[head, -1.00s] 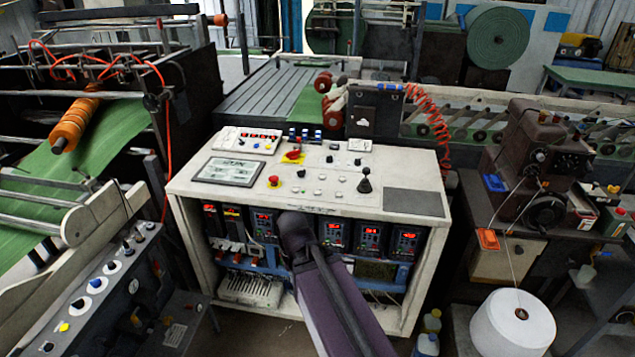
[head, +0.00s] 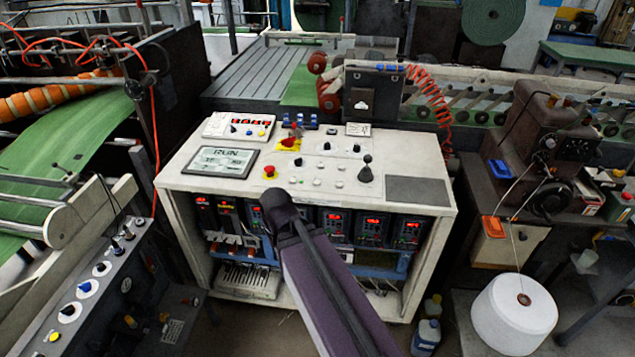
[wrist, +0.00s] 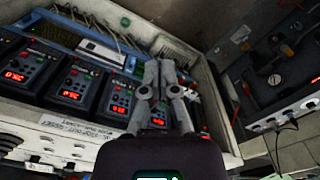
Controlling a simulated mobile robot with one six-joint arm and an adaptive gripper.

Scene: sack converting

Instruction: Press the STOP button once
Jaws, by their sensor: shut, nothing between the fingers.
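Small pale buttons (head: 316,183) lie to the right. I cannot read which one is marked STOP. My arm's dark end is at the console's front edge in the head view, hiding my fingers and part of that edge. In the wrist view my gripper (wrist: 165,66) is shut and empty, its fingers in front of the red-lit drive units (wrist: 72,88).
A black joystick (head: 366,172) stands on the console's right. A machine with a green web (head: 75,135) is on the left, with a button panel (head: 88,290) before it. A sewing head (head: 545,145) and white thread cone (head: 512,315) are on the right.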

